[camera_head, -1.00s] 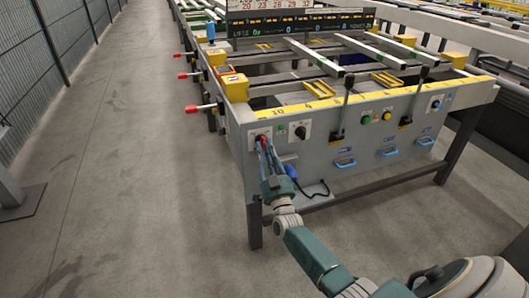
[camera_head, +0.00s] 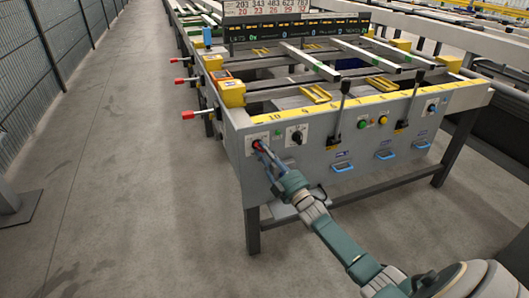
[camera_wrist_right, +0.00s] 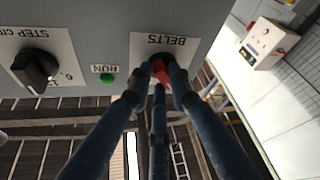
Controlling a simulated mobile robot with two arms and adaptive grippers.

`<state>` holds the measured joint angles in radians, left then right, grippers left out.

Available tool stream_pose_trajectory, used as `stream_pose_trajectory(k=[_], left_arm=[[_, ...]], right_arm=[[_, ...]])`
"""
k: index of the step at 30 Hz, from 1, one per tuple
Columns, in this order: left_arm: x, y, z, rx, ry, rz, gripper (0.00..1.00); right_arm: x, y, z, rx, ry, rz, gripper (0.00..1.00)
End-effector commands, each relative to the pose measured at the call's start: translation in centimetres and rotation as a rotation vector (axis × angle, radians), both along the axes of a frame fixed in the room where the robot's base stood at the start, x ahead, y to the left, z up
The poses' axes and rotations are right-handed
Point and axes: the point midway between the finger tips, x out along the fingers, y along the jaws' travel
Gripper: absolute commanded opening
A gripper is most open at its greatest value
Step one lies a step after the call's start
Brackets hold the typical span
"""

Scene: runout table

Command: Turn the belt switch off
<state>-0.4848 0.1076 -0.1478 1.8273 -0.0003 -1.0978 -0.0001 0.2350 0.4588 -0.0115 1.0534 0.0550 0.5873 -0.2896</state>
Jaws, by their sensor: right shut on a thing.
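The belt switch is a red knob (camera_head: 257,144) on a white plate at the left end of the table's grey front panel. In the wrist view the red knob (camera_wrist_right: 163,73) sits under an upside-down "BELTS" label, its handle slanted. My right gripper (camera_head: 262,149) is at the knob, reaching up from the lower right. In the wrist view its blue fingers (camera_wrist_right: 160,82) close around the knob from both sides and partly hide it. The exact switch setting cannot be read. My left gripper is not in view.
A black selector knob (camera_head: 296,135) and a green RUN lamp (camera_wrist_right: 107,78) are beside the belt switch. Black levers (camera_head: 340,112), green and yellow buttons (camera_head: 363,124) and blue handles (camera_head: 342,167) are further right. Red-tipped handles (camera_head: 190,115) stick out at the left. The floor at left is clear.

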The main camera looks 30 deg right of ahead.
Motion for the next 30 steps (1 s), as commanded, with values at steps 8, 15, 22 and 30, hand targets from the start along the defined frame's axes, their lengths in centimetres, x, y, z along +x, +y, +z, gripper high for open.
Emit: stream_pose_trajectory(k=[8,15,22,30], left_arm=[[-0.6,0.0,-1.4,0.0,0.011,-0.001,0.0],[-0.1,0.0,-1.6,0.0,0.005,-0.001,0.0],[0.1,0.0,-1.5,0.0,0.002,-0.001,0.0],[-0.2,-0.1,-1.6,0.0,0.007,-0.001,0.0]], right_arm=[[0.0,0.0,0.3,-0.105,0.021,0.002,0.0],[0.0,0.0,0.3,-0.132,0.029,0.001,0.0],[0.0,0.0,0.3,-0.134,0.029,0.001,0.0],[0.0,0.0,0.3,-0.133,0.029,0.001,0.39]])
